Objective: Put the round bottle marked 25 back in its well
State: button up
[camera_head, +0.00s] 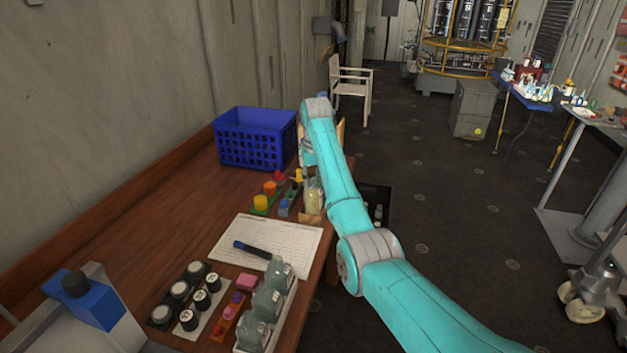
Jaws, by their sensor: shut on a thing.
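My teal arm reaches over the table's right edge, and its far end hides my gripper and anything in it. Short dark round bottles with pale tops (180,290) stand in two rows at the table's near left. Three grey-green glass bottles (268,301) stand in a white tray (292,301) to their right. A pale, yellowish bottle (313,190) stands beside my arm, partly hidden by it. The marks are too small to read, so I cannot tell which bottle is marked 25. I cannot make out an empty well.
A blue crate (255,138) stands at the table's back. A paper sheet (285,240) with a dark marker (252,250) lies mid-table. Small coloured pieces (261,202) stand behind it. A dark open bin (376,203) is right of the table. The table's left middle is clear.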

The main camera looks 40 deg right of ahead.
jog(key=shift+f, duration=0.25)
dwell(0.5)
dwell(0.6)
jog(key=o, duration=1.5)
jog(key=shift+r, duration=3.7)
